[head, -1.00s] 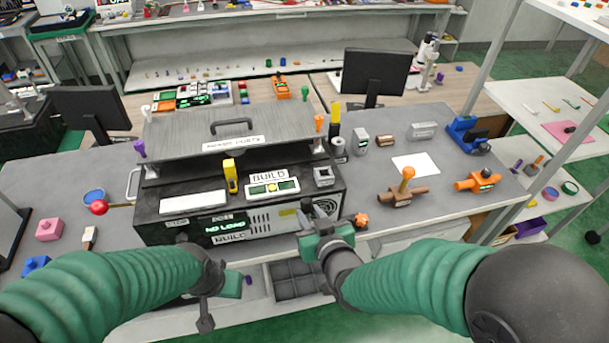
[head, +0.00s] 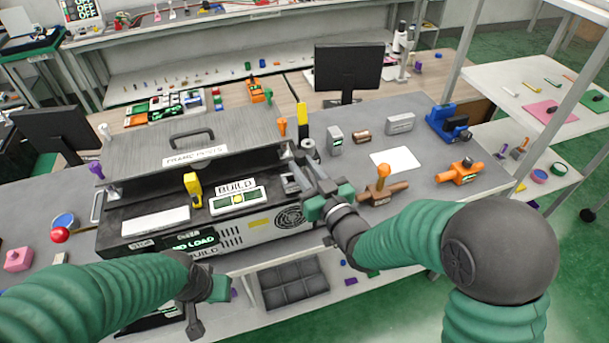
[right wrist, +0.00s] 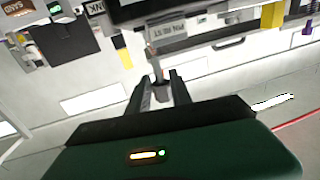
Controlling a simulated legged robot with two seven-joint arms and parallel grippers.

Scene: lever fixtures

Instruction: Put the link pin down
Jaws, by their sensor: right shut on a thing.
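My right gripper (head: 303,168) is over the right end of the black BUILD box (head: 115,240), beside a small grey block (head: 289,186) on its top. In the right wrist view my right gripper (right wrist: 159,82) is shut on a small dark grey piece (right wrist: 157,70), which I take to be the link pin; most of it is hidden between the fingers. I cannot tell whether it touches the box. My left gripper (head: 192,315) hangs low in front of the bench, and its jaw opening does not show clearly.
The box carries a yellow block (head: 193,190) and a grey handled lid (head: 150,163). To the right are a brown lever fixture (head: 383,190), an orange one (head: 460,173) and a white sheet (head: 396,160) on open bench. A grey divided tray (head: 293,283) is below the front edge.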

